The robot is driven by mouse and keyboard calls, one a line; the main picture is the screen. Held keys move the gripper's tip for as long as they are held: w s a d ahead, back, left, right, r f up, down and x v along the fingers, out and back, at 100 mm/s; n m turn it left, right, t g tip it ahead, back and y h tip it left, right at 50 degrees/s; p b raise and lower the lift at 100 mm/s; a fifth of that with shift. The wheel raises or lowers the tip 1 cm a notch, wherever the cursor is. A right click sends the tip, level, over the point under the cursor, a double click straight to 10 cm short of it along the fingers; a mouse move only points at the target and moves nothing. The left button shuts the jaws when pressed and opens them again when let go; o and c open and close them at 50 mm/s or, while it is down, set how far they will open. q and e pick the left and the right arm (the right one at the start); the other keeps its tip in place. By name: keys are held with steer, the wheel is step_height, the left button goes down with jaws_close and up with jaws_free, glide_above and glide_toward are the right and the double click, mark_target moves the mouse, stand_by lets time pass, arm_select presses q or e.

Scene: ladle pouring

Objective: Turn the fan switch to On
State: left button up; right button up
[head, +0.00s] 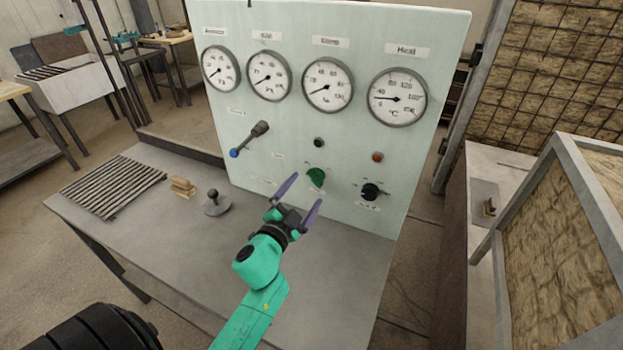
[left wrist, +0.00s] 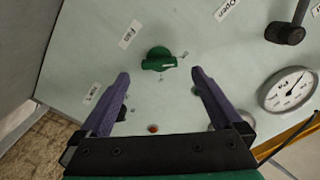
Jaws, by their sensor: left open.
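The control panel (head: 285,120) stands upright at the back of the grey table. A green knob (head: 316,178) sits low on it. In the left wrist view the green knob (left wrist: 158,60) has a label reading "Fan" (left wrist: 130,34) near it. My left gripper (head: 304,193) has purple fingers and is open and empty, in front of the panel near the green knob. In the left wrist view the knob lies just beyond and between the fingertips (left wrist: 160,77), with no finger seen touching it. My right gripper is not in view.
A black knob (head: 370,191) is right of the green one. A lever (head: 250,139) with a blue tip is at left. Round gauges (head: 398,97) line the top. A grey knobbed object (head: 216,203), wooden block (head: 183,187) and slatted rack (head: 100,188) lie on the table.

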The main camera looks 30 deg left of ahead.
mark_target(313, 181)
arm_select(q)
steer(key=w, duration=0.4)
steer(key=shift+w+a, duration=0.15)
steer(key=shift+w, duration=0.2)
steer(key=c, duration=1.4)
